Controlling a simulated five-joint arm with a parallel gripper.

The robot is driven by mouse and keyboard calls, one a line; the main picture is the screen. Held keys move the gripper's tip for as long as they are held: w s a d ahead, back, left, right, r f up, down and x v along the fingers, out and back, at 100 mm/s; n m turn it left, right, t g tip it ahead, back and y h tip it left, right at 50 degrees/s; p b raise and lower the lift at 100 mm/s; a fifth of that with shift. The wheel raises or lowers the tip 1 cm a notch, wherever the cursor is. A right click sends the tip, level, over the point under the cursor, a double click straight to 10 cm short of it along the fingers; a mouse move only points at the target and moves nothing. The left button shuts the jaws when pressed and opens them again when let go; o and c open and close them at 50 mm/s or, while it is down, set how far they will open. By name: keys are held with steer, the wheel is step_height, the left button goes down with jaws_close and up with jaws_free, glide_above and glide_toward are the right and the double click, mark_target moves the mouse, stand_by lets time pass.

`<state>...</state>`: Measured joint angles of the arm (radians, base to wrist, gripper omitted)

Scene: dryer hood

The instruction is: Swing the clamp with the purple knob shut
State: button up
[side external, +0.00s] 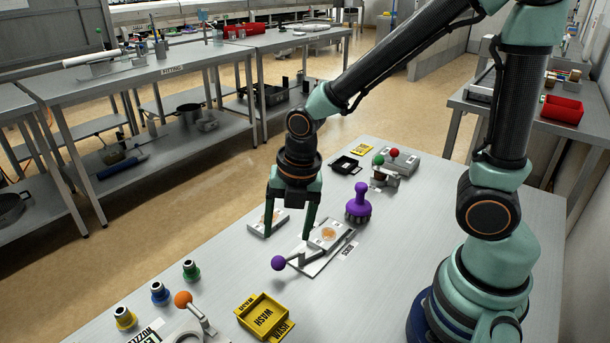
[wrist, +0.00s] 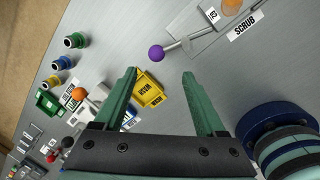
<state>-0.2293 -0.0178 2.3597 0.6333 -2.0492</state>
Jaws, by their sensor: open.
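The clamp with the purple knob (side external: 278,263) is on the grey table, and its metal lever (side external: 293,256) runs from the knob toward a flat plate (side external: 328,245) bearing a round orange-tan pad. The lever points out away from the pad. In the wrist view the purple knob (wrist: 156,53) lies just beyond the fingertips, roughly midway between them. The label by the plate reads SCRUB (wrist: 244,25). My gripper (side external: 289,233) is open and empty, fingers pointing down, above and behind the knob in the side view. It also shows in the wrist view (wrist: 160,75).
A yellow WASH tray (side external: 263,312) and an orange-knobbed clamp (side external: 183,300) stand nearby at the front. A purple-handled brush (side external: 358,204) stands right of the plate. A pale block (side external: 262,222) lies behind my gripper.

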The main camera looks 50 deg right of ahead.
mark_target(298, 257)
steer(key=shift+s+d+r, duration=0.1)
steer(key=shift+s+r, duration=0.05)
steer(key=shift+r, duration=0.55)
steer(key=shift+s+r, duration=0.1)
steer(key=shift+r, duration=0.6)
steer(key=shift+w+m, duration=0.15)
steer(key=shift+m, duration=0.15)
steer(key=c, duration=0.9)
steer(key=shift+w+r+m, duration=0.1)
steer(key=shift+w+m, duration=0.2)
steer(key=shift+m, duration=0.2)
jaws_close()
steer(key=w+f+m+g, duration=0.2)
steer(key=w+m, duration=0.4)
steer(key=m, duration=0.7)
steer(key=w+f+m+g, duration=0.1)
steer(key=w+m+g, duration=0.35)
steer(key=m, duration=0.85)
steer(key=shift+t+h, duration=0.4)
steer(key=shift+t, duration=0.55)
steer(key=x, duration=0.6)
steer(key=w+x, duration=0.1)
steer(key=x, duration=0.2)
steer(key=shift+w+f, duration=0.1)
steer(key=shift+s+a+f, duration=0.1)
steer(key=shift+s+a, duration=0.1)
steer(key=shift+s, duration=0.95)
steer(key=shift+s+a, duration=0.15)
steer(key=shift+s, duration=0.7)
